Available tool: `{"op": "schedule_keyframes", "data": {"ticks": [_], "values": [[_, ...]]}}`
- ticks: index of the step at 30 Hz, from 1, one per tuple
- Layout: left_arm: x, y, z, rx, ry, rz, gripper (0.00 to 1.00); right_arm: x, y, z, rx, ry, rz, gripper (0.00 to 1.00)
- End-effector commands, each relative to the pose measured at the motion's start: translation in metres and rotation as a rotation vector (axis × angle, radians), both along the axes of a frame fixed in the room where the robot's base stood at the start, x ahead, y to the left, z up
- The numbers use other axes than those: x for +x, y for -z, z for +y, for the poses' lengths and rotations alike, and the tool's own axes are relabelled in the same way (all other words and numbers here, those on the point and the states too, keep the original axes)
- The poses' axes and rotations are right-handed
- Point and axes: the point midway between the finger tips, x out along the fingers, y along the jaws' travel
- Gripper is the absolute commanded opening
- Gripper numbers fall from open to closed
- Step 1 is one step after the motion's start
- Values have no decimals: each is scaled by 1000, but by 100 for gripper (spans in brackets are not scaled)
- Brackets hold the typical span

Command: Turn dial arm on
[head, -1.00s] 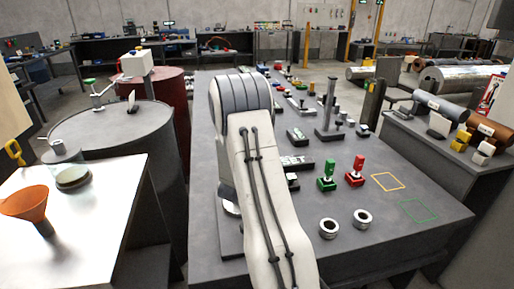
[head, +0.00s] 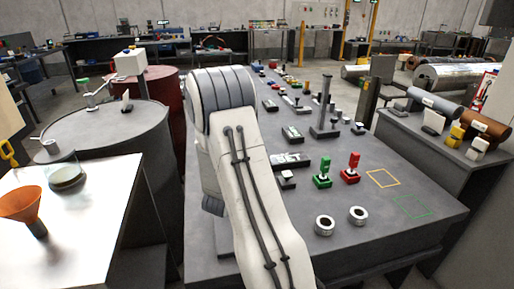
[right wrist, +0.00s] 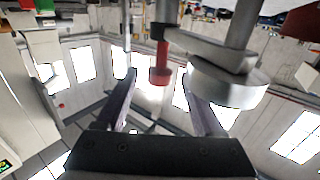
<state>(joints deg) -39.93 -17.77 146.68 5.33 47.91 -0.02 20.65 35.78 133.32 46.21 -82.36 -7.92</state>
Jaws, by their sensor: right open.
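In the right wrist view, a grey metal arm (right wrist: 205,45) joins a round metal hub (right wrist: 228,85) at its right end to an upright peg with a red end (right wrist: 160,65) at its left end. It looks like the dial arm. My right gripper (right wrist: 163,85) is open, with the red-ended peg between the lines of its two fingers; contact cannot be told. In the head view a metal crank with a green knob (head: 84,81) stands on the grey barrel (head: 105,130). My right gripper is hidden there behind my own arm. My left gripper is not in view.
A dark red barrel (head: 163,85) stands behind the grey one. A white-topped table (head: 95,215) holds an orange funnel (head: 20,203). The dark central table (head: 375,225) carries a green switch (head: 322,176), a red switch (head: 351,170) and two metal rings (head: 324,225).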

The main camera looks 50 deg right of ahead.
Motion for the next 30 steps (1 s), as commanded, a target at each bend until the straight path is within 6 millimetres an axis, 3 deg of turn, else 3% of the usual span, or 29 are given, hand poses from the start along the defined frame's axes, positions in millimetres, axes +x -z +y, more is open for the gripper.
{"op": "schedule_keyframes", "data": {"ticks": [3,9,30], "values": [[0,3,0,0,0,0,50,-8,1,22,1,-4,0,70],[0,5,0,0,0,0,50,-18,0,43,0,-1,-1,70],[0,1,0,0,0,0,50,-20,-4,46,-1,1,-1,70]]}}
